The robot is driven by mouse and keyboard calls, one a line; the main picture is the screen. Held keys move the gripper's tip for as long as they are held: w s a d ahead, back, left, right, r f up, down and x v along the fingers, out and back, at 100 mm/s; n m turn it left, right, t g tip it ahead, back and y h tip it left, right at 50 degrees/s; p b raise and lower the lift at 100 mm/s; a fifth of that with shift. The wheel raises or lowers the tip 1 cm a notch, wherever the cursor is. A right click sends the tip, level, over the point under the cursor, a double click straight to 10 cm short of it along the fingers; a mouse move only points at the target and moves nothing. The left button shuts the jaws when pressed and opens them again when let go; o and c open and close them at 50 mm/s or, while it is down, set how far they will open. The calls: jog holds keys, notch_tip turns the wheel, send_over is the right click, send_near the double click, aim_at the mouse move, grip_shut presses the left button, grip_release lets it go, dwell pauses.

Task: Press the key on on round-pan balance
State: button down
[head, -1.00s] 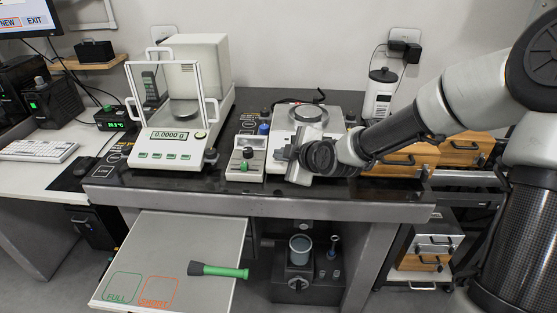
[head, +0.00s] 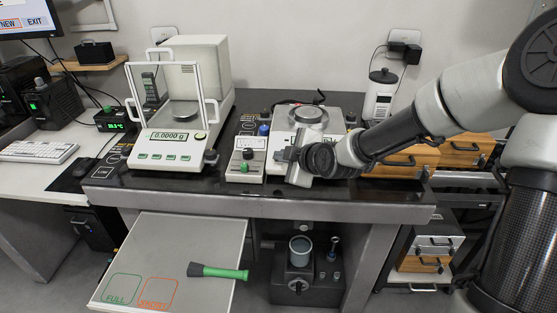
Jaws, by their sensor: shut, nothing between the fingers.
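A balance with a round metal pan (head: 308,114) and a pale body (head: 274,134) stands on the dark bench, right of centre. My gripper (head: 283,155) is at the front of this balance, low over its front panel, and is shut with nothing held. The gripper and wrist cover most of the front panel, so its keys and display are hidden, and I cannot tell whether the fingertips touch a key. A second balance (head: 172,141) with a white draft shield stands to the left; its display reads 0.0000 g, with green keys below it.
A small control box (head: 245,165) with knobs stands between the balances, close left of my gripper. Wooden drawers (head: 470,150) are at the right behind my arm. A pulled-out board (head: 200,240) below holds a green-handled tool (head: 218,271).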

jog(key=shift+s+r+p, duration=0.2)
jog(key=shift+r+p, duration=0.2)
jog(key=shift+r, duration=0.2)
jog(key=shift+r, duration=0.1)
jog(key=r+p, duration=0.2)
jog(key=s+r+p, duration=0.1)
jog(key=r+p, duration=0.1)
jog(key=shift+s+r, duration=0.2)
jog(key=shift+r, duration=0.1)
dwell(0.5)
